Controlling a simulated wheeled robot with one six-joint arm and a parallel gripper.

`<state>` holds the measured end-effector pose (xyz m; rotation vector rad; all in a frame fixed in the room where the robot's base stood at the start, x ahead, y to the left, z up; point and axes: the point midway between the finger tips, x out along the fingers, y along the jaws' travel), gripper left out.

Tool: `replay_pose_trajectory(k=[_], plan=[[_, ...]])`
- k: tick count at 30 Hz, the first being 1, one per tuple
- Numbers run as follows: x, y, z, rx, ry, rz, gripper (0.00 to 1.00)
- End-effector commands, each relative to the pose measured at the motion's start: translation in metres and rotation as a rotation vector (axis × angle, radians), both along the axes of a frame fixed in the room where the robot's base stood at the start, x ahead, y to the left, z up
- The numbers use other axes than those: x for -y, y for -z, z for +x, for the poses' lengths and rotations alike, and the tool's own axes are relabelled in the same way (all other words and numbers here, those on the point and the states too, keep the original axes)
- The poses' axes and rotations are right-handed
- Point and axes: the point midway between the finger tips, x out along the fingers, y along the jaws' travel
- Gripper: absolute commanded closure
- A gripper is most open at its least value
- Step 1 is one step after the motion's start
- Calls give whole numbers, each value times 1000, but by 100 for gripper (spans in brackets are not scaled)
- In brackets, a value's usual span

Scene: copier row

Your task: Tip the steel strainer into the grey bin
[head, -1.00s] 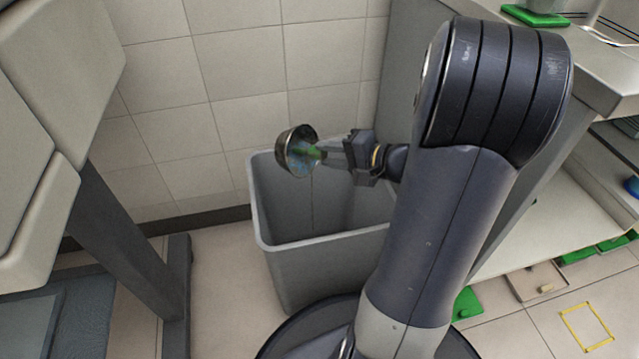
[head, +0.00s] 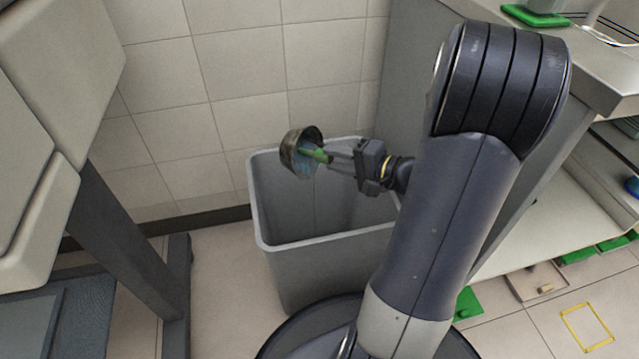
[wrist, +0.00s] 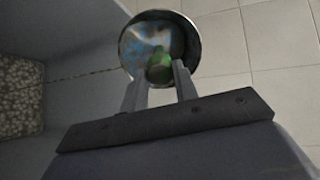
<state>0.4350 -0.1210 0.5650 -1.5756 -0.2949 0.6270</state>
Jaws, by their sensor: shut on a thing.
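The steel strainer (head: 292,152) is a small round bowl with a green grip (head: 317,155). My gripper (head: 332,157) is shut on the green grip and holds the strainer over the upper part of the grey bin (head: 262,205). The strainer is tilted, and its open side faces partly toward the head camera. Something bluish shows inside it. In the wrist view the strainer (wrist: 128,48) is at the top centre, with my gripper (wrist: 162,72) on its green grip. The deep floor of the bin is hidden in the head view.
A tiled wall (head: 235,60) stands behind the bin. A dark table leg (head: 125,245) is at the left. A counter (head: 600,75) with a shelf stands at the right. Green pieces and a yellow outline (head: 587,327) are on the floor at lower right.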

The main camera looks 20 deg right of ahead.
Motion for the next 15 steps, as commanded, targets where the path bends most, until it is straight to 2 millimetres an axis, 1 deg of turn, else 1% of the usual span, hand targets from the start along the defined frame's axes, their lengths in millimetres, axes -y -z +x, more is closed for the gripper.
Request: replay_pose_trajectory(k=[15], plan=[[4, 3, -6, 48, 2, 33, 95]])
